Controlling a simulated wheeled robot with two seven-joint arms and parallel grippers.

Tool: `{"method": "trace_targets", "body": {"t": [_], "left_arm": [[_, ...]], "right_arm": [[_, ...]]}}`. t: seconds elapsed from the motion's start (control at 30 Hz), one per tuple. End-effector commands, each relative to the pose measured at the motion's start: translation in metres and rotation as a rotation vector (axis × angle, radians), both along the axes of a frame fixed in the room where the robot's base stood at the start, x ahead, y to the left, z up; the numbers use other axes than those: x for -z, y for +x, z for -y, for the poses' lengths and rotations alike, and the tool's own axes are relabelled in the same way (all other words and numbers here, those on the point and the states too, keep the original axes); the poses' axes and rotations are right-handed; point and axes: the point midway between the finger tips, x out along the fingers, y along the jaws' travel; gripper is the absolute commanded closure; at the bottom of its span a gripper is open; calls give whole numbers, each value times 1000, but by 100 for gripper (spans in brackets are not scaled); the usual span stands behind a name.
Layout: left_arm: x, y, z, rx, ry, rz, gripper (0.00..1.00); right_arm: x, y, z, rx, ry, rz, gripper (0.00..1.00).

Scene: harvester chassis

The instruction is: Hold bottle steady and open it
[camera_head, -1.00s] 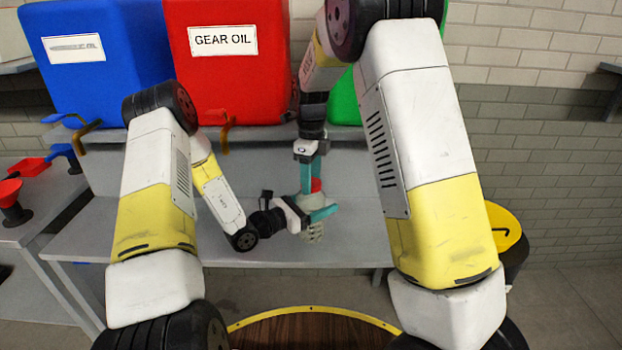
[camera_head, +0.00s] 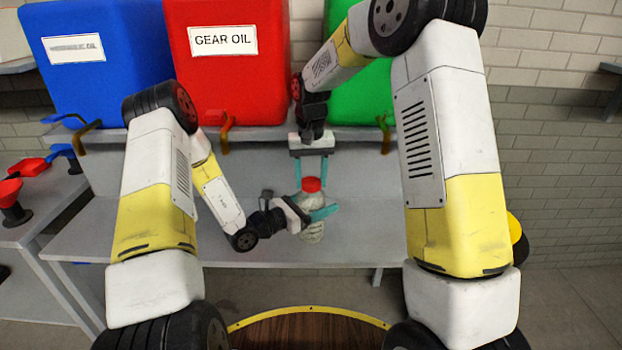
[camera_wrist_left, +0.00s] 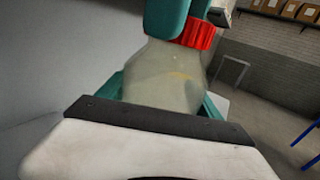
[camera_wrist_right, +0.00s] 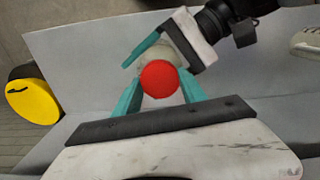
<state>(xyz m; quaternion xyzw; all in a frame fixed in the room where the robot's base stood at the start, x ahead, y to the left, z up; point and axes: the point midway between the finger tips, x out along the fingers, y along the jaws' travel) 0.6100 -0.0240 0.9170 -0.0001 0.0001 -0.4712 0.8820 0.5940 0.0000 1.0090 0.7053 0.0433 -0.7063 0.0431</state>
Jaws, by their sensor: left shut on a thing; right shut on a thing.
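The bottle (camera_head: 312,228) is pale and translucent with a red cap (camera_head: 312,185). It stands upright in front of the grey bench. My left gripper (camera_head: 316,212) is shut around the bottle's body from the left; the bottle also shows in the left wrist view (camera_wrist_left: 165,75). My right gripper (camera_head: 312,180) comes down from above with teal fingers on both sides of the red cap and is shut on it. In the right wrist view the cap (camera_wrist_right: 159,79) sits between the fingertips. The cap is on the bottle's neck. The bottle's underside is hard to make out.
A blue tank (camera_head: 100,85), a red GEAR OIL tank (camera_head: 225,85) and a green tank (camera_head: 365,95) stand on the shelf behind, with taps in front. A red funnel (camera_head: 10,190) is on the left table.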

Motion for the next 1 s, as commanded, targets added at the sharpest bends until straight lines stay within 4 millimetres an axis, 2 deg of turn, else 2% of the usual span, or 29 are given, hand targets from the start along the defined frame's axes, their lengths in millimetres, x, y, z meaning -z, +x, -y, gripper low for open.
{"method": "trace_targets", "body": {"t": [0.4,0.6,0.77,1.0], "left_arm": [[0,-1,0,1,0,0,100],[0,-1,0,1,0,0,100],[0,-1,0,2,0,0,100],[0,0,0,1,0,0,100]], "right_arm": [[-1,1,1,-1046,2,2,100],[-1,1,1,-1498,1,2,100],[-1,1,0,-1690,1,3,100],[-1,1,0,-1683,0,3,100]]}}
